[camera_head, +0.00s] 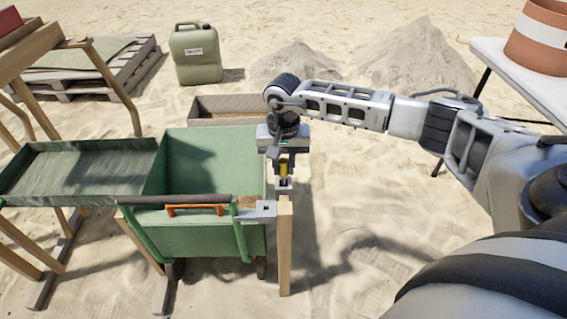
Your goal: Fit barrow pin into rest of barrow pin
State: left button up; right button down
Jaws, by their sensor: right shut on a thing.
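My right gripper (284,157) points down above the wooden post at the right side of the green barrow. It is shut on a small yellow piece, which looks like the barrow pin (285,168). The pin hangs upright, and its lower end is too small to make out clearly. Below it, a grey fitting, likely the pin's rest (284,187), tops the wooden post (285,245). I cannot tell whether pin and fitting touch. A grey bracket (258,211) with a dark square hole joins the barrow's near right corner beside the post. My left gripper is not in view.
The green barrow (205,240) has an orange handle (197,209) on its near side. A green chute (75,170) meets its left side. A low tray (235,108) lies behind it. Open sand lies right of the post; a white table (520,75) stands far right.

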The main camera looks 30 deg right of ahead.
aim_at(284, 174)
jog(key=shift+f+b, duration=1.4)
jog(key=shift+f, duration=0.35)
jog(key=shift+r, duration=0.1)
jog(key=shift+r+p, duration=1.5)
jog(key=shift+r, duration=0.65)
jog(key=shift+b, duration=0.3)
jog(key=shift+f, duration=0.25)
dwell(0.4)
jog(key=shift+f+b, duration=0.3)
jog(key=shift+b, duration=0.1)
jog(key=shift+f+b, duration=1.05)
jog(key=shift+f, duration=0.2)
jog(key=shift+f, duration=0.3)
jog(key=shift+s+f+b, duration=0.1)
jog(key=shift+f+b, duration=0.25)
jog(key=shift+b, duration=0.2)
